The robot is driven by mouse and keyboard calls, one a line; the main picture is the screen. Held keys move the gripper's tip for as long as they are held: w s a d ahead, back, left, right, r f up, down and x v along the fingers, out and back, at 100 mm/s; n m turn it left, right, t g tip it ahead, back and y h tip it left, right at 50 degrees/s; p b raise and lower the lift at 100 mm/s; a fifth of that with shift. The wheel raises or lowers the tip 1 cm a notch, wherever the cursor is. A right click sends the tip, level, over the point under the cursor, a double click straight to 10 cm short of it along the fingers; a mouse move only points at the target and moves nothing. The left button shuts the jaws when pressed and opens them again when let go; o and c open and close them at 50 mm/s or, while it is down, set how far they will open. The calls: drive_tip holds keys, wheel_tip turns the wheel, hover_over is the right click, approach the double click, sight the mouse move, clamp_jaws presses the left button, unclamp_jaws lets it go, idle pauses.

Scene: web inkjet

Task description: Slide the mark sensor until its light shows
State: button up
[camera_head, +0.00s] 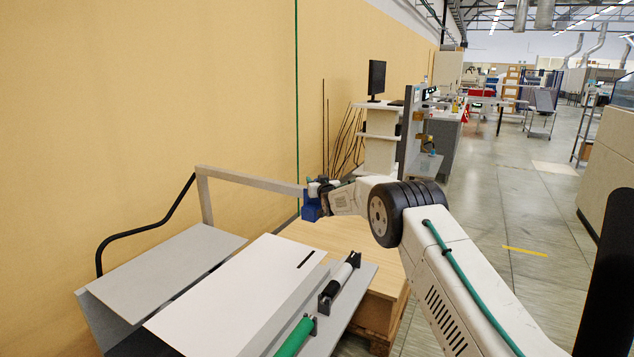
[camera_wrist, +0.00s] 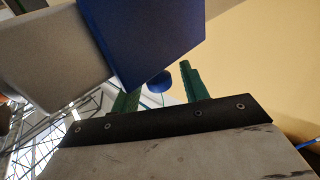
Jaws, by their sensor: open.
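The blue mark sensor (camera_head: 311,208) sits at the right end of a grey crossbar (camera_head: 250,181), above the white web sheet (camera_head: 235,300). A short black mark (camera_head: 306,259) lies on the sheet near its right edge. My gripper (camera_head: 318,187) is at the sensor, partly hidden behind my arm. In the wrist view, the sensor's blue box (camera_wrist: 145,35) and the grey bar (camera_wrist: 50,60) fill the upper left. My green fingers (camera_wrist: 160,80) are open, with a round blue knob (camera_wrist: 159,83) showing between them. I cannot tell whether they touch it. No lit light shows.
A grey plate (camera_head: 165,270) and a black curved tube (camera_head: 140,232) are at left. The tan wall stands close behind. Open floor (camera_head: 520,230) lies right.

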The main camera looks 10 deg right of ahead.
clamp_jaws()
drive_tip(key=shift+w+a, duration=0.4)
drive_tip(key=shift+a, duration=0.1)
unclamp_jaws()
drive_tip(key=s+d, duration=0.1)
drive_tip(key=s, duration=0.6)
drive_tip(key=shift+s, duration=0.35)
drive_tip(key=shift+d, duration=0.1)
